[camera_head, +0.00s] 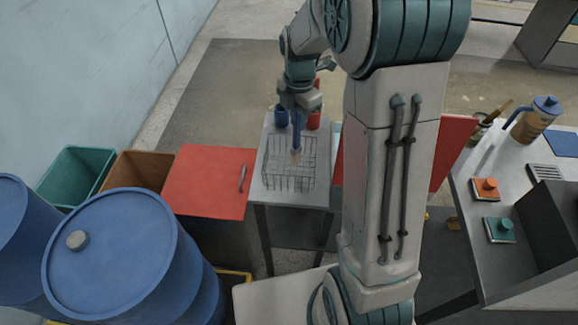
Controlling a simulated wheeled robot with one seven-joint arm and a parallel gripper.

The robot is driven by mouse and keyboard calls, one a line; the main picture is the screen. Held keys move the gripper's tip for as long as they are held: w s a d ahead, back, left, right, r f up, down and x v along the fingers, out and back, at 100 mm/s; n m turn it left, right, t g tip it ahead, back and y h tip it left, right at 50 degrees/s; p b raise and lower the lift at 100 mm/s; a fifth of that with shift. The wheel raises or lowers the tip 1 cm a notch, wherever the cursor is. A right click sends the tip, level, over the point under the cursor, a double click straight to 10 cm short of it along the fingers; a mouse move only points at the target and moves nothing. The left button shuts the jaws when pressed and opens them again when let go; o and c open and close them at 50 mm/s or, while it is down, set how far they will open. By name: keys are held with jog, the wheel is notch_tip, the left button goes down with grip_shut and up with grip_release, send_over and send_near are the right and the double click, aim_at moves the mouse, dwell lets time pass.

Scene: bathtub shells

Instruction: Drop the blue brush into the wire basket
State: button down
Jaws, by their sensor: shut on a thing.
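The wire basket (273,181) stands on a small grey table, with an open top and thin dark wires. My gripper (297,112) is above the basket's back part, pointing down. It is shut on the blue brush (297,134), which hangs upright with its pale tip lowest. In this view the tip overlaps the inside of the basket. I cannot tell whether it is below the rim. The fingertips are small and partly hidden by the brush and arm.
A blue cup (281,117) and a red object (315,112) stand behind the basket on the small table (258,192). A red-topped cabinet (208,180) is on the left, with blue barrels (112,255) nearer. A counter (500,160) with a jug (535,120) is at right.

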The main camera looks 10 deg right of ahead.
jog(key=c, duration=1.3)
grip_release()
jog(key=shift+r, duration=0.1)
notch_tip(320, 180, up, 14)
jog(key=shift+f+b, duration=0.15)
jog(key=shift+b, duration=0.6)
jog(key=s+f+m+t, duration=0.1)
jog(key=s+m, duration=0.6)
jog(key=s+f+m+t, duration=0.1)
jog(key=s+f+m, duration=0.1)
jog(key=s+m, duration=0.5)
jog(key=s+f+m+t, duration=0.1)
jog(key=s+f+m, duration=0.1)
jog(key=s+m, duration=0.5)
jog(key=shift+s+f+m+t, duration=0.1)
jog(key=shift+f+m+t, duration=0.05)
jog(key=shift+m, duration=0.45)
jog(key=shift+s+f+m+t, duration=0.1)
jog(key=shift+m+t, duration=0.05)
jog(key=shift+m, duration=0.45)
